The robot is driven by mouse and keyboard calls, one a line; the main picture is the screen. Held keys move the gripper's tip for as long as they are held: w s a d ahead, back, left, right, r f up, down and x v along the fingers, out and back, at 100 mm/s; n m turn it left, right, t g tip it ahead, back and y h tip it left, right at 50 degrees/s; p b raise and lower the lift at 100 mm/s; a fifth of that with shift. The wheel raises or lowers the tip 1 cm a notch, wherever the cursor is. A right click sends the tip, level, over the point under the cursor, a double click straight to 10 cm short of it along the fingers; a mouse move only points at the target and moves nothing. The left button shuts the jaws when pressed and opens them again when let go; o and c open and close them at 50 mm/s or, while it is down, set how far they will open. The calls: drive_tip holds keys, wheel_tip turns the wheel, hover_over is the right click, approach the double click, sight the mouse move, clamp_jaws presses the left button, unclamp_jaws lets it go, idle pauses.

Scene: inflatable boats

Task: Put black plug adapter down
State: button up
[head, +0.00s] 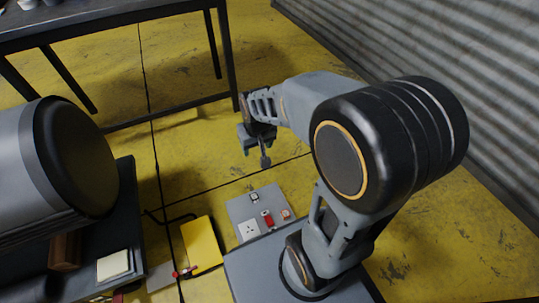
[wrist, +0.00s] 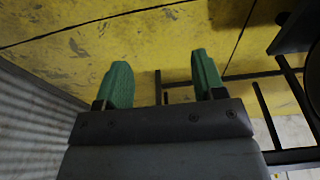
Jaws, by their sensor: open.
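My gripper (head: 258,150) hangs over the yellow floor, above and beyond a grey flat surface (head: 234,211). In the wrist view its two green fingers (wrist: 162,82) are spread wide, with nothing between them. A small black and white item (head: 254,197) lies on the far part of the grey surface, apart from the gripper. It may be the black plug adapter, but it is too small to tell. A white socket-faced block (head: 249,231), a red item (head: 267,218) and a small pinkish item (head: 286,214) lie near it.
A dark table (head: 110,22) stands at the back left. A large grey and black cylinder (head: 70,160) and a dark bench (head: 125,215) are at the left. A yellow folder-like item (head: 202,243) lies left of the grey surface. A corrugated wall (head: 430,50) closes the right.

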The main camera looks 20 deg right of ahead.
drive_tip(key=s+r, duration=0.5)
drive_tip(key=s, duration=0.4)
drive_tip(key=shift+t, duration=0.3)
